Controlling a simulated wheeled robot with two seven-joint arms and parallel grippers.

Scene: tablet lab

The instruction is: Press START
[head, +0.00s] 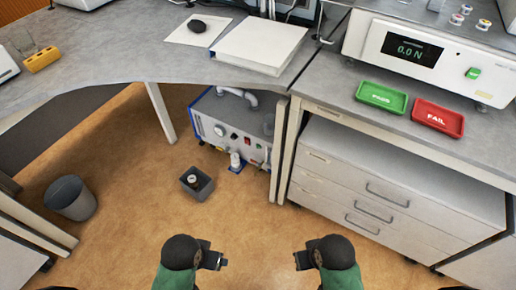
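The white tester (432,55) stands on the right bench at the upper right, with a dark display (411,49) reading 0.0 N. A small green button (473,73) is on its front at the right; its lettering is too small to read. My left gripper (222,261) and my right gripper (298,261) are at the bottom middle, over the floor, well apart from the tester. They point toward each other and hold nothing that I can see. Their finger gaps are not clear.
A green PASS tray (382,97) and a red FAIL tray (438,118) lie on the bench in front of the tester. Drawers (385,195) stand below. A white binder (262,45) lies on the left desk. A grey bin (71,198) and a small dark box (197,184) stand on the floor.

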